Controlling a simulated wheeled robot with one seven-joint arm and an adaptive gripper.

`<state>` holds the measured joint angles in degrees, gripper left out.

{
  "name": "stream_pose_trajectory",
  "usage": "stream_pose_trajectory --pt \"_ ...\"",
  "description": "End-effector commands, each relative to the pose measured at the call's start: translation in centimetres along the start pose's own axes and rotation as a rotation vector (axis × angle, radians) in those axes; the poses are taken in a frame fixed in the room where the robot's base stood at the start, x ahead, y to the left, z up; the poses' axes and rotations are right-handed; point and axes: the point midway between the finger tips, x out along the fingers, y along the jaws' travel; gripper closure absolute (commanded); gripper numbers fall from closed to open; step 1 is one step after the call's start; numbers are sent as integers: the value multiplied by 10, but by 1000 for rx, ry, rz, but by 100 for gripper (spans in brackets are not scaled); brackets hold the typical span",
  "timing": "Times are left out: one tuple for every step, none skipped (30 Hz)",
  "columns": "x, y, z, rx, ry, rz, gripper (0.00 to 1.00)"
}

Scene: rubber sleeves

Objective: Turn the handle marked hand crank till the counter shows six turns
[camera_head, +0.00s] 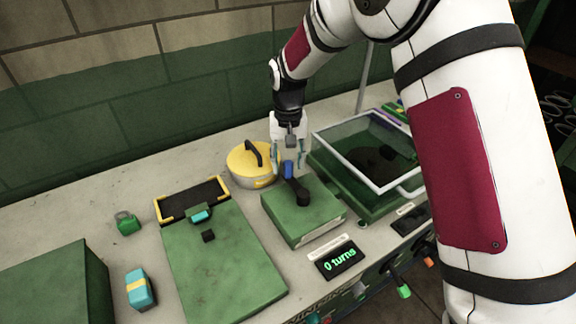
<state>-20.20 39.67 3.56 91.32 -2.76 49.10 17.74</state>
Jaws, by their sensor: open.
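A green box (314,224) on the bench carries a black crank arm (297,194) with an upright blue handle (288,168). A small label sits on the box's front, too small to read. The black counter (337,260) in front of it shows "0 turns" in green. My gripper (289,158) points down at the blue handle, with its fingers apart to either side of the handle's top. I cannot tell whether they touch it.
A yellow-lidded pot (240,163) stands close behind left of the crank box. A glass-lidded green case (345,141) stands to its right. At left are a green panel (215,265), a padlock (128,224) and a blue-yellow block (139,290). Levers (400,285) line the bench's front edge.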

Motion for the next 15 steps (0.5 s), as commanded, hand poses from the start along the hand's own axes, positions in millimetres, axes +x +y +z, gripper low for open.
stream_pose_trajectory --pt "6 0 1 0 -2 1 57" --pt "10 0 0 0 -1 0 57" --pt "13 0 0 0 -1 1 57" --pt "16 0 0 0 -1 1 57" --pt "18 0 0 0 -1 1 57" --pt "20 0 0 0 0 0 57" --pt "21 0 0 0 1 0 57" --pt "22 0 0 0 1 0 57" --pt "22 0 0 0 2 0 57" --pt "22 0 0 0 2 0 57" --pt "23 0 0 0 2 0 57" --pt "23 0 -1 0 2 0 57" --pt "23 0 -1 0 2 0 57" --pt "23 0 -1 0 2 0 57" --pt "23 0 -1 0 2 0 57"
